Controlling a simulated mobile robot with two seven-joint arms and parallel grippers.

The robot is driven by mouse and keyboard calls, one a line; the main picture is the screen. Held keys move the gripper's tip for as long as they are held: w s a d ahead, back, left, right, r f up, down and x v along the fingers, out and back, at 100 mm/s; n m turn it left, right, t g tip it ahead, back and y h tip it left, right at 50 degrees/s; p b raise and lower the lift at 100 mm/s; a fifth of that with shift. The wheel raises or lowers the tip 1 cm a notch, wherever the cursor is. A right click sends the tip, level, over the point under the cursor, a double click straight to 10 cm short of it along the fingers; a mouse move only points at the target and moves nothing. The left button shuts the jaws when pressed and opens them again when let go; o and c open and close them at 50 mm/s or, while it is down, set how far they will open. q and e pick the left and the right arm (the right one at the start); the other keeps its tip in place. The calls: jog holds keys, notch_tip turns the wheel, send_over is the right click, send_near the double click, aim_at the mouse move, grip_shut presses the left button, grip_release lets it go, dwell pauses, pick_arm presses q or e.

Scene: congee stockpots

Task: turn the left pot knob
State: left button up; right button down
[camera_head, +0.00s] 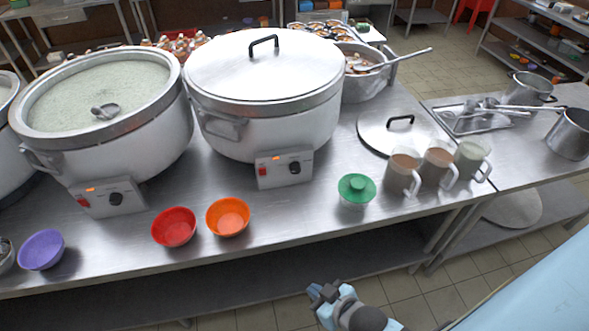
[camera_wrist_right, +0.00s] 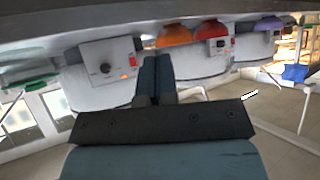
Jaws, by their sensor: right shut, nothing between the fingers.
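The left pot (camera_head: 150,140) is a large open silver-white pot of pale congee with a ladle in it. Its black knob (camera_head: 114,198) sits on a white control box (camera_head: 100,205) with a red switch and orange light. The right wrist view, which looks upside down, shows this knob (camera_wrist_right: 220,43) right of the fingers. My right gripper (camera_head: 322,292) is in front of the table's front edge, well right of the left knob and apart from it. Its blue fingers (camera_wrist_right: 155,58) are shut and empty. My left gripper is not in view.
A lidded pot (camera_head: 265,110) with its own knob (camera_head: 294,169) stands to the right. Red (camera_head: 174,227), orange (camera_head: 228,216) and purple (camera_head: 41,249) bowls line the front edge.

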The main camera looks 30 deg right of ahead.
aim_at(296, 171)
dwell(0.3)
